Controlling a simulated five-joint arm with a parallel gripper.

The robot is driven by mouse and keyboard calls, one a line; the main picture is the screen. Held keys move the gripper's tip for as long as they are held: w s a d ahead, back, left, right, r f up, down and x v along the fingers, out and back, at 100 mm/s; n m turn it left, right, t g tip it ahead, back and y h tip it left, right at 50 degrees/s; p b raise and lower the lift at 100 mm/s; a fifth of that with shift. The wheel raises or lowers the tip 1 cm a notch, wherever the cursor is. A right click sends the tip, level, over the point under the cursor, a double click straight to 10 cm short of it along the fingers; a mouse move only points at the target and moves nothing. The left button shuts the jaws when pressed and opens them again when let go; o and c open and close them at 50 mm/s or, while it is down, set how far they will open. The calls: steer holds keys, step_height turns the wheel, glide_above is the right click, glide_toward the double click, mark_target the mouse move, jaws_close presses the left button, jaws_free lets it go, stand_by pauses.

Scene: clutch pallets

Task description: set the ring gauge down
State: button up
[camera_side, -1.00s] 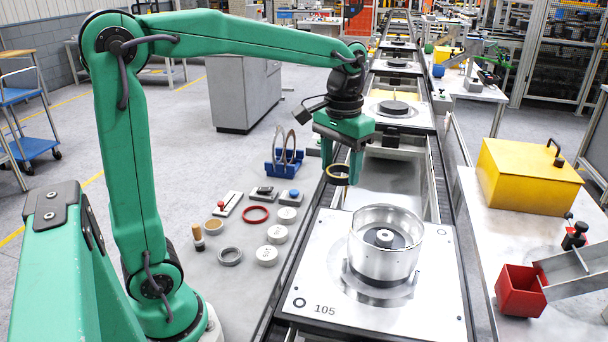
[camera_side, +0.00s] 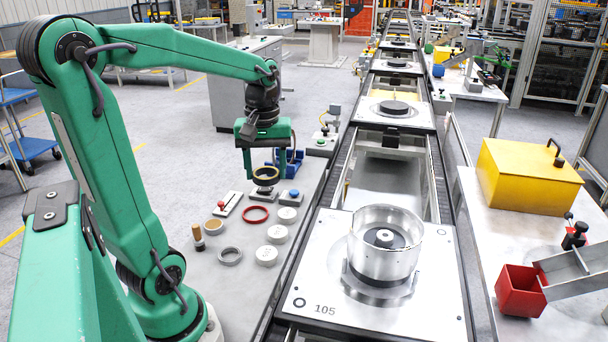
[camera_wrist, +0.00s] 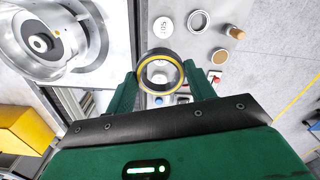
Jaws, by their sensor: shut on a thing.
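My gripper (camera_side: 265,170) is shut on the ring gauge (camera_side: 266,181), a dark ring with a brass-coloured edge. The ring gauge is held level between the two fingers, above the far part of the grey bench. In the wrist view, my gripper (camera_wrist: 160,76) has one finger on each side of the ring gauge (camera_wrist: 160,52). Bench items show through its open middle. A gap shows under the ring in the side view, but its exact height is hard to tell.
Beneath and near the ring are a small block device (camera_side: 264,196), a blue-button box (camera_side: 289,198) and a lever plate (camera_side: 228,204). A red ring (camera_side: 255,214), white discs (camera_side: 277,234) and a metal ring (camera_side: 230,256) lie nearer. A blue rack (camera_side: 297,157) stands behind.

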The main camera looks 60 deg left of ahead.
step_height(320, 180, down, 12)
glide_above(244, 236)
step_height(244, 236, down, 7)
steer(key=shift+r, duration=0.15)
stand_by(0.5)
steer(key=shift+f, duration=2)
steer(key=shift+f, duration=0.15)
steer(key=o, duration=1)
steer(key=shift+o, duration=0.4)
step_height(244, 236, up, 12)
